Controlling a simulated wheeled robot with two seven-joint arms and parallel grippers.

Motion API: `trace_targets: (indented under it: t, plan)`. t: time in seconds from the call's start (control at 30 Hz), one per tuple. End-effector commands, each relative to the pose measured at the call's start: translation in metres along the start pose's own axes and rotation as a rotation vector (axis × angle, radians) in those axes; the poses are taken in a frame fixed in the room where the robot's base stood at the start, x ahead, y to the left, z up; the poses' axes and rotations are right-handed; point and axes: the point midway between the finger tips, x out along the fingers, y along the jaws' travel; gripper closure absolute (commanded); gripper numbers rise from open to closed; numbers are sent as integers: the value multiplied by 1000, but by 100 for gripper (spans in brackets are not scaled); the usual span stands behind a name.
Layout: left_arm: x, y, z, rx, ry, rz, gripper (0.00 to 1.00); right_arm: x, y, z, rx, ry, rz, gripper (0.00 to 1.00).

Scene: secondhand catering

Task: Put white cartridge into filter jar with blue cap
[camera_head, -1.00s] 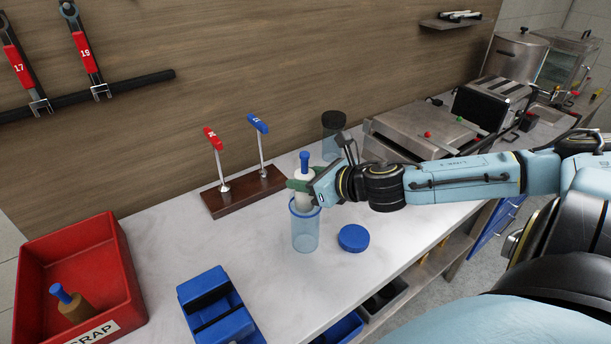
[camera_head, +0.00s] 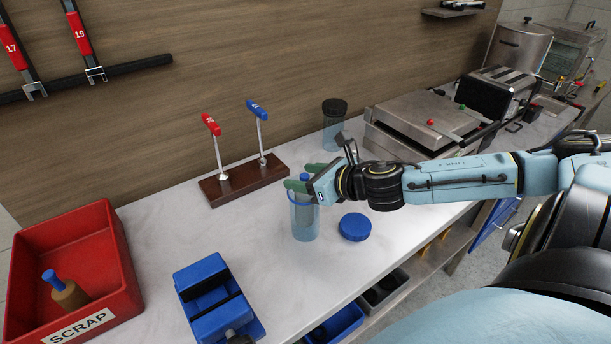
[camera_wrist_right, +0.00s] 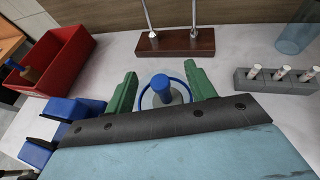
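The white cartridge with its blue knob (camera_head: 304,178) is in the clear blue-rimmed filter jar (camera_head: 305,226). Its knob sticks up at the rim, and most of its body is hard to make out through the wall. In the right wrist view the knob (camera_wrist_right: 161,84) stands inside the jar's blue rim (camera_wrist_right: 186,84). My right gripper (camera_head: 306,178) is at the jar's mouth. Its green fingers are spread on either side of the knob, apart from it. The blue cap (camera_head: 355,227) lies on the counter right of the jar. My left gripper is out of view.
A red SCRAP bin (camera_head: 108,262) holding a brown, blue-knobbed cartridge (camera_head: 65,290) stands at left. A blue holder (camera_head: 218,301) is at the front. A wooden stand with red and blue handles (camera_head: 243,185) and a dark-lidded jar (camera_head: 334,123) are behind. A grey block with white pieces (camera_wrist_right: 279,82) shows too.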

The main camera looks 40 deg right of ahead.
Motion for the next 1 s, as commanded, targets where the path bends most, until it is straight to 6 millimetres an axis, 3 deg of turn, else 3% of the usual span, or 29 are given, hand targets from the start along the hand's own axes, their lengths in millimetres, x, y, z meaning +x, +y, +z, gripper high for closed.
trace_targets:
  t: [0.03,0.47,0.9,1.0]
  plan:
    - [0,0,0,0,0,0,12,0,0,-8,4,15,0,36]
    - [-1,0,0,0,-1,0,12,-3,-1,-10,3,21,-4,34]
    - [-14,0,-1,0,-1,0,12,-29,0,-8,0,19,-1,34]
    - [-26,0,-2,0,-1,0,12,-38,1,-4,3,16,-1,34]
